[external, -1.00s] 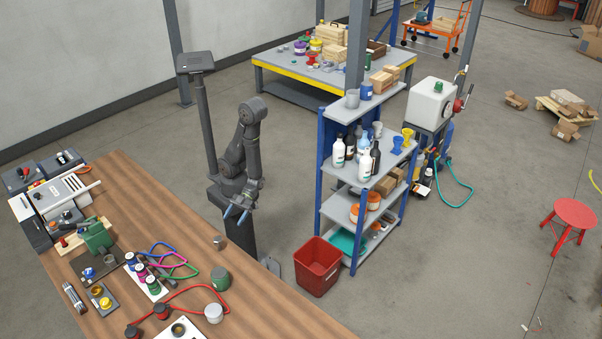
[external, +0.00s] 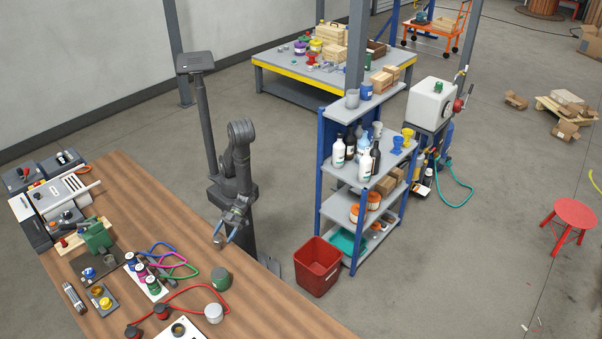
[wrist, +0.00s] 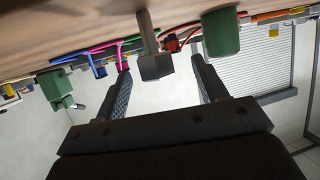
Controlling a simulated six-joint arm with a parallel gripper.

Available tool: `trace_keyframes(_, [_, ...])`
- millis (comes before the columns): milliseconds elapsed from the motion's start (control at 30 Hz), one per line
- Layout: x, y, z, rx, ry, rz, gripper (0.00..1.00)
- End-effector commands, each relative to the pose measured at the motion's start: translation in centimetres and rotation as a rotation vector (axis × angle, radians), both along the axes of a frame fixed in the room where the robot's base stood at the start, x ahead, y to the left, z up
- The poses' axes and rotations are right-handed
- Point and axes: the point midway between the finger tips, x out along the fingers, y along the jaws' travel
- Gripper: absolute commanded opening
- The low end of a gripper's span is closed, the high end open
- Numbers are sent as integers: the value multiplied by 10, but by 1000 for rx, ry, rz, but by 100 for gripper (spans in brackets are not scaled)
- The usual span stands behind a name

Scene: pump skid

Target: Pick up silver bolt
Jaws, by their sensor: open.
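The silver bolt (wrist: 155,66) has a hex head and a thick shank and shows at the upper middle of the wrist view. That view looks upside down, with the wooden bench (wrist: 55,35) along its top, so the bolt stands upright, head up. In the external view the bolt (external: 218,242) is a small grey shape near the bench's right edge. My gripper (wrist: 162,62) is open, and the bolt head appears between its fingertips, untouched. In the external view my gripper (external: 225,236) is low beside the bolt; how far the fingers reach past it is unclear.
A green cylinder (external: 221,278) stands near the bolt, also at the upper right of the wrist view (wrist: 221,32). A red hose (external: 185,294) and coloured cables (external: 172,258) lie to the left. A red bin (external: 318,266) is on the floor beyond the bench edge.

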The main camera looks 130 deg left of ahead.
Motion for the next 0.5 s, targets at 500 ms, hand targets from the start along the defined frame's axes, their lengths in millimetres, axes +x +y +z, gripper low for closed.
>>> trace_keyframes(500, [0,-32,-13,0,0,-4,66])
